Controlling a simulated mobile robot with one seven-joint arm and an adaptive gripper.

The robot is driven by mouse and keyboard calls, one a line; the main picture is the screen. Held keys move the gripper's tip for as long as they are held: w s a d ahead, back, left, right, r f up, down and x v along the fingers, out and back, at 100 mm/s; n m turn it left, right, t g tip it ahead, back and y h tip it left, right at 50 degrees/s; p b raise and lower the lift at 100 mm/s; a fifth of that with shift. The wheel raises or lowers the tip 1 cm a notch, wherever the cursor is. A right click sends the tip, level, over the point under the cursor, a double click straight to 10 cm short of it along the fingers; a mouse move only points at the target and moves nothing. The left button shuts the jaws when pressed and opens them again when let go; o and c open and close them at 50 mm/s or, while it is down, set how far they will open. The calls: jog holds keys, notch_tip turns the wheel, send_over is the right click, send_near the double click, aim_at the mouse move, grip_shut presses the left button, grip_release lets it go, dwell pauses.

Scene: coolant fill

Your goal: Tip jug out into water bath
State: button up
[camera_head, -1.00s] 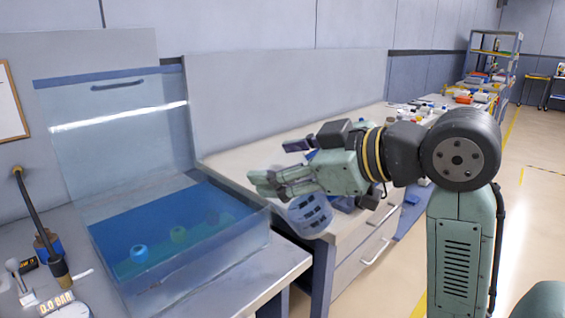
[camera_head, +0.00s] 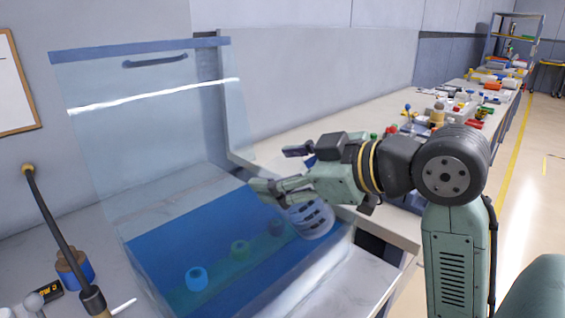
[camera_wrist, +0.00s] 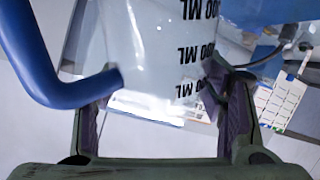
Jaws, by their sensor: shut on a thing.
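A clear jug with dark markings (camera_head: 312,218) hangs below my gripper (camera_head: 268,190) in the head view. In the wrist view the jug (camera_wrist: 150,45) fills the middle, with ML marks upside down and a thick blue handle (camera_wrist: 35,70) at left. My gripper (camera_wrist: 165,100) is shut on the jug. The water bath (camera_head: 300,272) is a clear tank of blue water at lower middle, its clear lid (camera_head: 150,135) raised. The jug overlaps the bath's right end in the picture; its height above the rim and its contents cannot be told.
Several round pieces, such as a blue one (camera_head: 197,278), sit in the bath. A dark rod tool (camera_head: 60,230) and a blue-and-brown object (camera_head: 74,268) stand left of it. The long bench (camera_head: 300,140) behind my arm holds many small items farther back.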

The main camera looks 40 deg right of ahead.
jog(key=shift+s+a+r+n+h+p, duration=0.1)
jog(key=shift+s+r+n+h+p, duration=0.05)
jog(key=shift+r+n+h+p, duration=0.2)
jog(key=shift+a+r+n+g+h+p, duration=0.15)
jog(key=shift+r+n+g+h+p, duration=0.2)
jog(key=shift+g+p, duration=0.25)
jog(key=shift+w+f+b, duration=0.2)
jog(key=shift+b, duration=0.6)
jog(key=shift+w+a+b, duration=0.1)
jog(key=shift+a+b, duration=0.05)
jog(key=shift+b, duration=0.25)
jog(key=shift+r+g+p, duration=0.3)
jog(key=shift+a+r+n+g+h+p, duration=0.2)
jog(key=shift+r+n+g+h+p, duration=0.15)
jog(key=shift+n+h, duration=0.2)
jog(key=shift+a+g+h, duration=0.1)
jog(key=shift+g+h, duration=0.15)
jog(key=shift+w, duration=0.15)
